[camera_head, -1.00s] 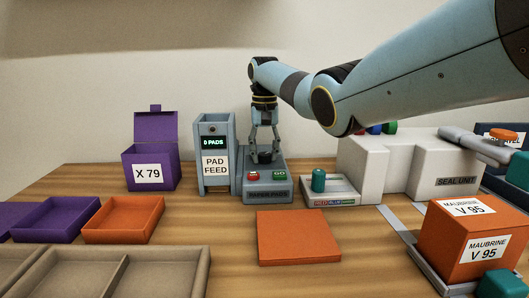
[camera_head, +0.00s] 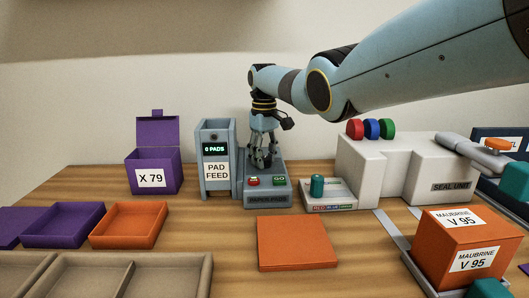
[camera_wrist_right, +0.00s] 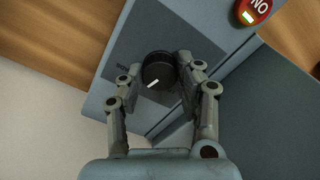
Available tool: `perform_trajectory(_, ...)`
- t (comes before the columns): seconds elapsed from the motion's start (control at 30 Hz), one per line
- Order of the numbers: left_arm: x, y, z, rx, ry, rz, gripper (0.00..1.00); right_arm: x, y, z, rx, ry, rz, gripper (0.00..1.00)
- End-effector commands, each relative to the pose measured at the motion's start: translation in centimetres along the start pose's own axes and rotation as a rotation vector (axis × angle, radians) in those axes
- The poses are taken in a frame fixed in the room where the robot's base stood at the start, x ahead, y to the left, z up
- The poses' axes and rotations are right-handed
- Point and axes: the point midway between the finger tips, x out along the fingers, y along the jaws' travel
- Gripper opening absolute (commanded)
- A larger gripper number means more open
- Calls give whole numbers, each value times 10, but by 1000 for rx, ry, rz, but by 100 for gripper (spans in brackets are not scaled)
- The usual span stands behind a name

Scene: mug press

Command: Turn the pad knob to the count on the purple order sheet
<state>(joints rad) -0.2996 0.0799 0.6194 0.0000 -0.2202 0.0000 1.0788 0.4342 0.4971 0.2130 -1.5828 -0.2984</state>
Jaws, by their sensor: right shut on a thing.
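My right gripper (camera_head: 262,160) reaches down onto the paper-pads unit (camera_head: 267,187). In the right wrist view its fingers (camera_wrist_right: 160,78) are shut on the black pad knob (camera_wrist_right: 157,66), one finger on each side. The knob's white mark points to the lower left of that view. The pad feed (camera_head: 216,178) stands left of the unit, and its green display (camera_head: 215,149) reads 0 PADS. No purple order sheet can be made out. My left gripper is not in view.
The unit has a red NO button (camera_head: 253,181) and a green GO button (camera_head: 280,181). A purple box marked X 79 (camera_head: 151,178) stands at left, an orange slab (camera_head: 296,244) in front. The seal unit (camera_head: 450,172) and orange Maubrine box (camera_head: 465,245) are at right.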

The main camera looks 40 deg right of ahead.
Motion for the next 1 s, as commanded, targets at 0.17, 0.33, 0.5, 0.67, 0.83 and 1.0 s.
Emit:
perform_trajectory(0.17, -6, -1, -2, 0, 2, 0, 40, -2, 0, -1, -165, 4, 1, 2)
perform_trajectory(0.33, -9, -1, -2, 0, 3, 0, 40, -2, -1, -1, -327, 4, 1, 2)
perform_trajectory(0.5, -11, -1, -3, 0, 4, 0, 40, -2, -1, -1, -488, 5, 1, 2)
perform_trajectory(0.67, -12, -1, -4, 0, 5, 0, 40, -2, -1, -1, -640, 6, 2, 2)
perform_trajectory(0.83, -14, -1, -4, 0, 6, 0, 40, -2, -1, -1, -796, 6, 3, 2)
perform_trajectory(1.0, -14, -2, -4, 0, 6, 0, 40, -2, -1, -1, -933, 5, 3, 2)
